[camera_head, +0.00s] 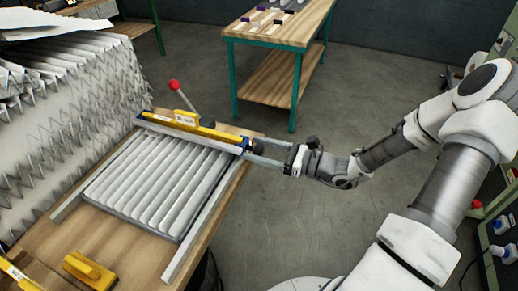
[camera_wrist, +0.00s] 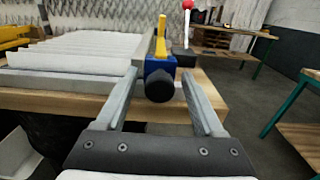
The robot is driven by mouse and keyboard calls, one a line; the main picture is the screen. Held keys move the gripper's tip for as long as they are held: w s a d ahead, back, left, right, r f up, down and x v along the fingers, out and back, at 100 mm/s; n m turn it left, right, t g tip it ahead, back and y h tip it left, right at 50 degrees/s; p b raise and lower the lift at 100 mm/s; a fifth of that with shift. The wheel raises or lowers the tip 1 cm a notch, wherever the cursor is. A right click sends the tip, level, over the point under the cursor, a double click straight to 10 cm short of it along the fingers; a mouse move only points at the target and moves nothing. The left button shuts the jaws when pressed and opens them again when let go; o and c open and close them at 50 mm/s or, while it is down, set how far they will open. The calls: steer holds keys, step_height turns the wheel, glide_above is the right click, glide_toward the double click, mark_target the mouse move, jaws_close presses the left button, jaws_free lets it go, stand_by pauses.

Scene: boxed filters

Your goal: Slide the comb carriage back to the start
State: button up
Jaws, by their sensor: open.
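The comb carriage (camera_head: 190,128) is a yellow bar with blue ends and a small yellow tag on top. It spans the two grey rails (camera_head: 200,233) at the far end of a rack of white pleated filter media (camera_head: 160,183). In the wrist view its blue end block (camera_wrist: 158,67) carries a round black knob (camera_wrist: 159,86). My gripper (camera_head: 253,148) is at the carriage's right end. In the wrist view my gripper (camera_wrist: 158,76) is open, with one finger on each side of the knob. I cannot tell whether the fingers touch it.
A red-balled lever (camera_head: 175,86) stands behind the carriage. A yellow handled block (camera_head: 90,270) lies on the wooden bench (camera_head: 135,262) at the near left. Stacked pleated media (camera_head: 70,110) rises at left. Another table (camera_head: 280,25) stands at the back; floor between is clear.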

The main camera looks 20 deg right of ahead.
jaws_close()
stand_by(1.3)
